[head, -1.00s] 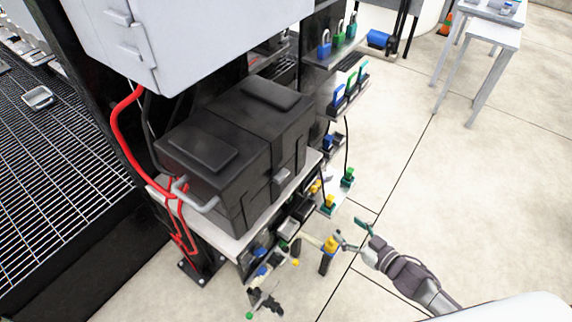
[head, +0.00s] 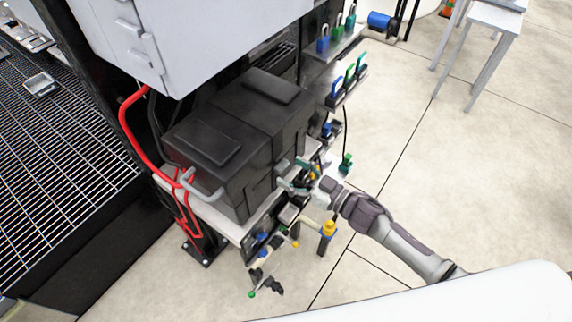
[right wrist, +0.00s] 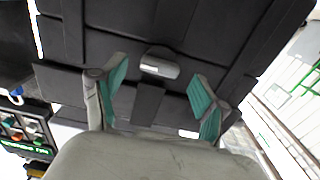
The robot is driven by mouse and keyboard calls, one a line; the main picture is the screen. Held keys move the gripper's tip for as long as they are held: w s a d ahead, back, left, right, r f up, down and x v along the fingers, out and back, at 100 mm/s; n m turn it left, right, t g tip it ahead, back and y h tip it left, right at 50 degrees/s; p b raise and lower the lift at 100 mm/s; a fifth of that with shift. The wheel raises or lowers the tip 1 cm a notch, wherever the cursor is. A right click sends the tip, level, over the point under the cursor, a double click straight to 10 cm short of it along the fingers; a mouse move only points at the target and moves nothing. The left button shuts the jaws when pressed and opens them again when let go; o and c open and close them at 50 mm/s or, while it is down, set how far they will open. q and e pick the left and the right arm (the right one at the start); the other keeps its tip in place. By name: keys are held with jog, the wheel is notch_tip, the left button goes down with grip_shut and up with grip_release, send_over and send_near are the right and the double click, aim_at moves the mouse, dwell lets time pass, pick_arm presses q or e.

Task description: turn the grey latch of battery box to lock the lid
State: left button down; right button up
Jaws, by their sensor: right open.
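The black battery box (head: 232,150) sits on a white shelf, its lid down. The grey latch (right wrist: 160,66) shows in the right wrist view on the box's front face, above a dark vertical strap, its long side roughly level in the picture. In the head view the latch (head: 283,165) is small and close to my gripper. My right gripper (head: 300,178) is open and empty in front of that face. In the right wrist view its green-padded fingers (right wrist: 160,92) stand to either side below the latch, apparently not touching it. My left gripper is not in view.
A grey cabinet (head: 200,35) overhangs behind the box. Red cables (head: 128,130) run at its left. Racks of coloured padlocks (head: 347,82) stand to the right, and small tools hang below the shelf edge.

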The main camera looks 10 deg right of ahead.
aim_at(281, 166)
jog(key=shift+x, duration=1.25)
jog(key=c, duration=1.2)
jog(key=shift+o, duration=0.2)
